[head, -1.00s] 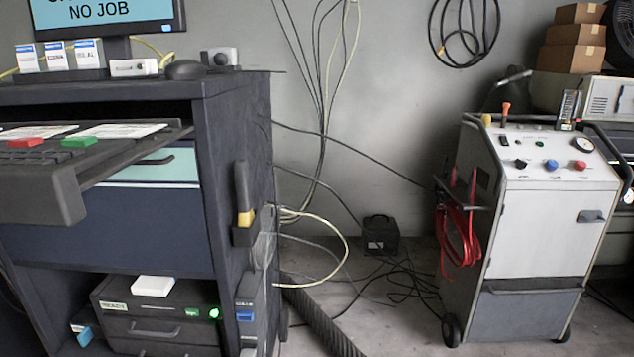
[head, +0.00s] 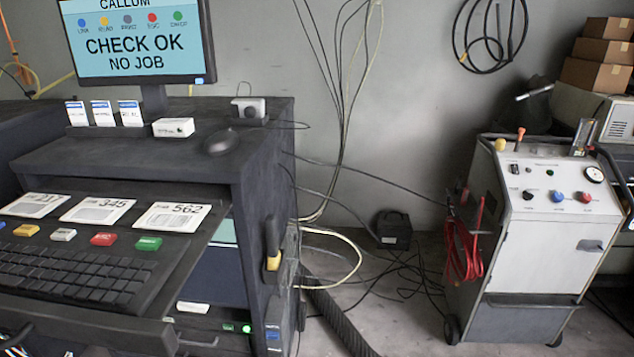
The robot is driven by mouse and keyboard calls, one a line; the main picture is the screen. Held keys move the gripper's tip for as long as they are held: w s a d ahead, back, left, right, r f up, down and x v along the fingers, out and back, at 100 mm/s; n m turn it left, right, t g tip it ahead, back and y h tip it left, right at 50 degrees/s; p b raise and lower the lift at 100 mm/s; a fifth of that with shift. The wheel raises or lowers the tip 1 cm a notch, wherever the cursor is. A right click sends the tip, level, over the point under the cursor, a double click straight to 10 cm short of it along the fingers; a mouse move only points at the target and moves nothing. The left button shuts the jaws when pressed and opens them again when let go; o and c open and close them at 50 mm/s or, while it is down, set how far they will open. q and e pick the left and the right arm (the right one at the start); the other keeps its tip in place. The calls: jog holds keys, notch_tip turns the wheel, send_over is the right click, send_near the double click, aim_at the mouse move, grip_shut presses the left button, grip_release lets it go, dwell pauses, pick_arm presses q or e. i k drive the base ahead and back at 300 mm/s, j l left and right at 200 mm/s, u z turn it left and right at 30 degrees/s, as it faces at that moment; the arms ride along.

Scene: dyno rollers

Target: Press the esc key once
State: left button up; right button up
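A black keyboard (head: 75,278) lies on a pulled-out shelf of the dark cabinet at the left. Behind its keys is a row of large coloured keys: yellow (head: 27,230), white (head: 63,235), red (head: 103,239) and green (head: 148,243), with a blue one at the left picture edge. The monitor (head: 140,40) reads "CHECK OK" and "NO JOB". Its row of coloured dots has small labels; the one under the red dot looks like "ESC", matching the red key. Neither of my grippers is in view.
Three numbered cards (head: 95,209) lie behind the coloured keys. A mouse (head: 221,142) and a small white box (head: 173,127) sit on the cabinet top. A white machine (head: 550,230) on wheels stands at the right. Cables and a hose cross the floor between.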

aim_at(101, 239)
jog(key=u, duration=1.85)
